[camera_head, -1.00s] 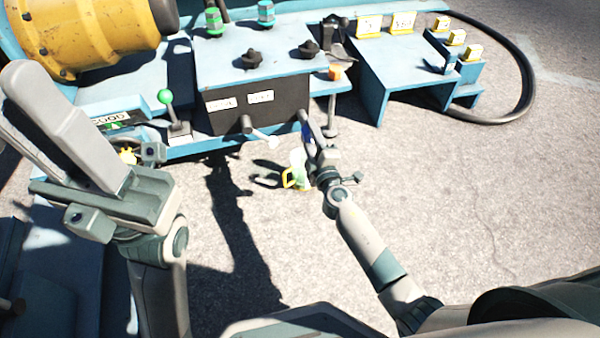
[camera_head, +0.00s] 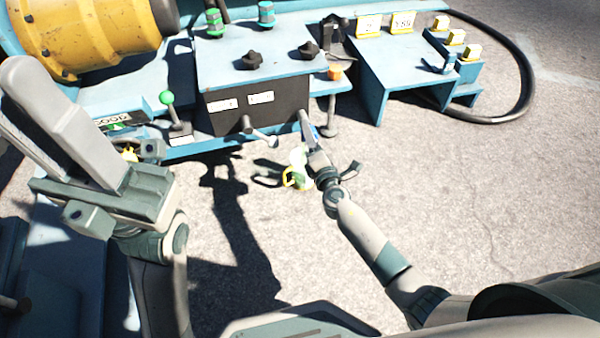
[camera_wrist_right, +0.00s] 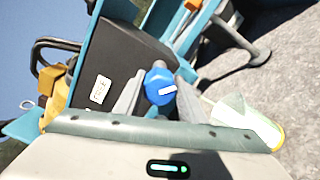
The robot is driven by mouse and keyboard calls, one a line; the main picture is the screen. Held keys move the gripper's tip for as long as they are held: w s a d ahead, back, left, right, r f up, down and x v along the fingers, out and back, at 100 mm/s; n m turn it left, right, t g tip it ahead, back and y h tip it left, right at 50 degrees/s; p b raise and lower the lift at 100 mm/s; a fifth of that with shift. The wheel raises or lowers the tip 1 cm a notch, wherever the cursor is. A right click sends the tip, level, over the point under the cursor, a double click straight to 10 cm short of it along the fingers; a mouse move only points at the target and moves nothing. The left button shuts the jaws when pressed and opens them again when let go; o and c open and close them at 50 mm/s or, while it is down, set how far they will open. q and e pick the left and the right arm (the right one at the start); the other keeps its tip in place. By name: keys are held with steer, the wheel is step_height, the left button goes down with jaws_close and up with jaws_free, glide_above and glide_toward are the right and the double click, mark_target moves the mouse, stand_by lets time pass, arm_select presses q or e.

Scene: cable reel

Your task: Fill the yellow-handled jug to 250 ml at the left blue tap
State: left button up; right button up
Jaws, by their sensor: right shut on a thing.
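My right gripper (camera_head: 310,135) is at the front of the dark tap panel, and its fingers are shut on a blue tap knob (camera_wrist_right: 160,87) with a white mark. The yellow-handled jug (camera_head: 299,172) is pale and translucent, just below and left of this gripper in the head view. It also shows to the right of the fingers in the right wrist view (camera_wrist_right: 245,117). Its fill level cannot be read, and my gripper partly hides it. My left gripper (camera_head: 120,185) is at the left, away from the jug; its fingers are not clear.
A second pipe with a pale lever (camera_head: 260,136) sticks out left of my right gripper. A green-knobbed lever (camera_head: 166,98) stands further left. A yellow drum (camera_head: 85,35) is at the back left, a blue bench (camera_head: 400,65) at the right. The ground at right is clear.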

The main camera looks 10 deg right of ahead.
steer(key=shift+f+m+b, duration=0.25)
steer(key=shift+m+b, duration=0.45)
steer(key=shift+m, duration=0.5)
steer(key=shift+m+b, duration=0.3)
steer(key=shift+m, duration=0.5)
steer(key=m, duration=0.3)
steer(key=shift+r+b, duration=0.15)
steer(key=shift+b, duration=0.2)
steer(key=m, duration=0.3)
steer(key=o, duration=2.1)
steer(key=shift+r, duration=0.1)
steer(key=shift+s, duration=0.15)
steer(key=shift+s+d+p, duration=0.1)
steer(key=shift+s+p, duration=0.3)
steer(key=shift+s, duration=2.5)
